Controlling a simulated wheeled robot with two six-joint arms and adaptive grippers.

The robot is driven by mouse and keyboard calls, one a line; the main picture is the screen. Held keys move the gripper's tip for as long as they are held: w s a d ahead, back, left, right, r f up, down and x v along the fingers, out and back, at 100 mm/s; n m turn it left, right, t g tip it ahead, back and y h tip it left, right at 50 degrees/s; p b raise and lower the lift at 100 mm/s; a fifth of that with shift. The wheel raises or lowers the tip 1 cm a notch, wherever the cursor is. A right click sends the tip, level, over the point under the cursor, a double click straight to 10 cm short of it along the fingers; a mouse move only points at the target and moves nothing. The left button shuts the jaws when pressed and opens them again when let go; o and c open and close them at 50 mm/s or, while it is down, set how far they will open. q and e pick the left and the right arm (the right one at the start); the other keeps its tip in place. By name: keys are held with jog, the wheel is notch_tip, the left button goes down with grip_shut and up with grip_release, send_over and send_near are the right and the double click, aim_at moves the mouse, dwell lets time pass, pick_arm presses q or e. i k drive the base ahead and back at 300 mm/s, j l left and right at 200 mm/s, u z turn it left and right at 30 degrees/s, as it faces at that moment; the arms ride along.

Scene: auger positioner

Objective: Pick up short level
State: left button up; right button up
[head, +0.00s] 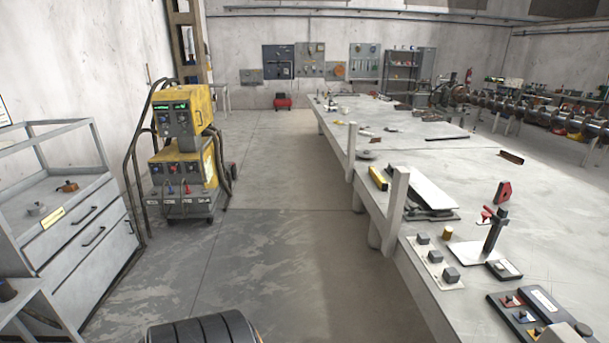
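A short yellow bar (378,178), which looks like the short level, lies near the left edge of the long grey workbench (455,165). It is between two upright grey posts, a farther post (351,152) and a nearer post (396,198). No gripper touches it. Neither of my grippers shows in the head view.
Right of the bar lie stacked metal plates (432,195). Nearer are a block panel (435,262), an upright clamp stand (495,232) and a control box (540,315). A yellow welding machine (185,150) and drawer cabinet (75,225) stand left. The middle floor is clear.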

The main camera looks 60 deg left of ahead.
aim_at(382, 183)
jog(key=u, duration=1.4)
jog(key=i+j, duration=0.3)
jog(key=i, duration=0.25)
jog(key=i+j, duration=0.3)
jog(key=i, duration=0.2)
jog(key=i+j, duration=0.3)
jog(key=i, duration=0.25)
jog(key=i+j, duration=0.3)
jog(key=i, duration=0.2)
jog(key=i+j, duration=0.3)
jog(key=i, duration=0.25)
jog(key=i+j, duration=0.3)
jog(key=i, duration=0.2)
